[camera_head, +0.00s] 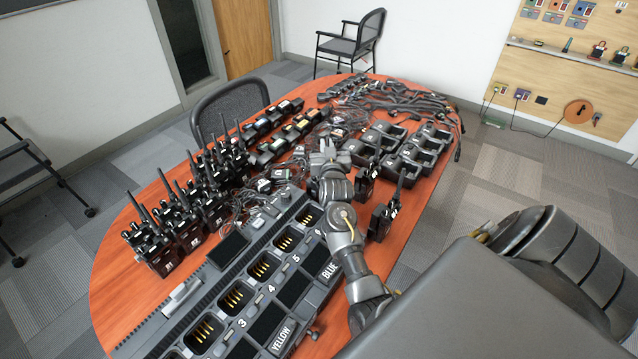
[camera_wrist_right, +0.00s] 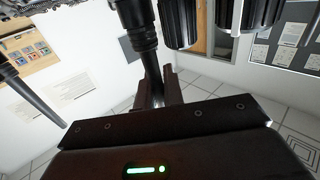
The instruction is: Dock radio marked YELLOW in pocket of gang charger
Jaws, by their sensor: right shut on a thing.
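The gang charger (camera_head: 183,300) lies along the near table edge, with a row of pockets with gold contacts and numbers from 3 to 6 visible. A YELLOW label (camera_head: 283,336) and a BLUE label (camera_head: 330,270) are on its front side. My right gripper (camera_head: 325,150) reaches over the table past the charger's far end. In the right wrist view the gripper (camera_wrist_right: 165,95) is shut on a radio, whose black antenna (camera_wrist_right: 136,22) and knobs (camera_wrist_right: 178,20) show close up. Its body and any marking are out of that view. My left gripper is not in view.
Several upright radios (camera_head: 170,240) crowd the left side. Single chargers (camera_head: 405,150), cables (camera_head: 400,98) and batteries (camera_head: 275,140) cover the table's far part. A chair (camera_head: 230,108) stands at the left edge.

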